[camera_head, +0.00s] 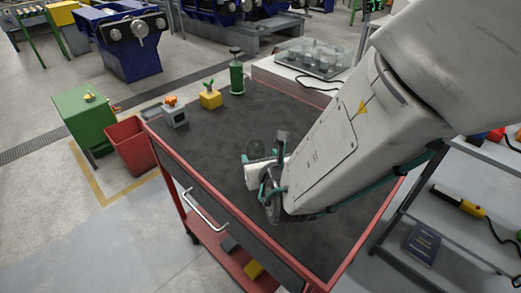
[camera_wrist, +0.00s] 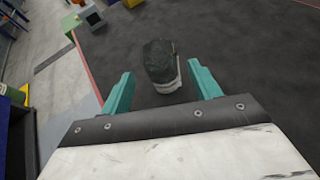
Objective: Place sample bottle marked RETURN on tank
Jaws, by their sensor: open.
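A squat object with a dark, rough top and a white lower part (camera_wrist: 162,66) stands on the dark table top, between and just beyond my fingertips in the wrist view. It may be the sample bottle, but no RETURN marking is readable. My gripper (camera_wrist: 160,82) is open, with one teal finger on either side and a gap to the object. In the head view my gripper (camera_head: 268,172) is low over the middle of the table, and a dark rounded top (camera_head: 257,150) shows beside it. I cannot tell which thing is the tank.
The red-framed table (camera_head: 220,160) carries a grey block (camera_head: 175,117), a yellow block (camera_head: 210,99) and a green cylinder (camera_head: 237,78) along its far side. A clear case of cups (camera_head: 312,58) stands behind. A red bin (camera_head: 130,147) and green box (camera_head: 84,117) stand left.

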